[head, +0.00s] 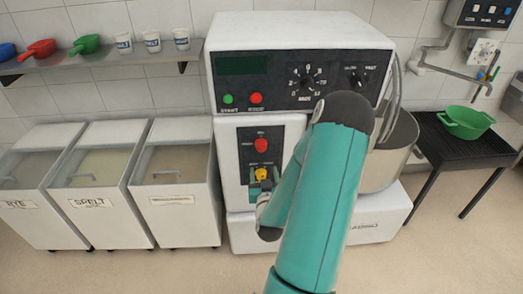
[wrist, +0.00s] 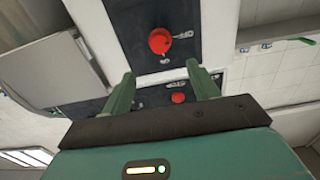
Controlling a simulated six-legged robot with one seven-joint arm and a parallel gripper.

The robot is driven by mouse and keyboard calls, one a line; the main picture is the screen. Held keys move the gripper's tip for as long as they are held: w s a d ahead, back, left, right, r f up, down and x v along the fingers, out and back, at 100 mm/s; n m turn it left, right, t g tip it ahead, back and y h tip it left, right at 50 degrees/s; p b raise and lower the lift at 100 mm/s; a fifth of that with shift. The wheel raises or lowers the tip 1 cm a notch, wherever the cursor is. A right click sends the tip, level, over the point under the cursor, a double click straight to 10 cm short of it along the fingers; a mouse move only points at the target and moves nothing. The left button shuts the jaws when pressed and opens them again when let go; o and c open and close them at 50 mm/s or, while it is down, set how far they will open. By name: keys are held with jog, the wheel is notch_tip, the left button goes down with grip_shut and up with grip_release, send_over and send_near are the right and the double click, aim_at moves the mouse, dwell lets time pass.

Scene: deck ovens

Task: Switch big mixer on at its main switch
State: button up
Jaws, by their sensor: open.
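The big mixer (head: 302,85) stands in the middle of the head view. Its lower front has a black plate with a red knob (head: 261,145) above a yellow switch piece (head: 262,174); their labels are too small to read. My gripper (head: 263,184) is open and empty in front of the yellow piece and partly hides it. In the wrist view, which looks upside down, a red knob (wrist: 160,41) on a dark plate shows just past the open fingers (wrist: 161,71). I cannot tell whether the fingers touch the plate.
The mixer's upper panel has a green button (head: 228,99), a red button (head: 256,98) and dials. White ingredient bins (head: 175,215) stand to the left. The steel bowl (head: 392,150) is behind my arm. A black table (head: 447,140) with a green basin (head: 466,122) is to the right.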

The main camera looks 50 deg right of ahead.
aim_at(262, 149)
jog(key=x, duration=1.2)
jog(key=shift+w+d, duration=0.2)
jog(key=shift+d, duration=0.05)
jog(key=c, duration=1)
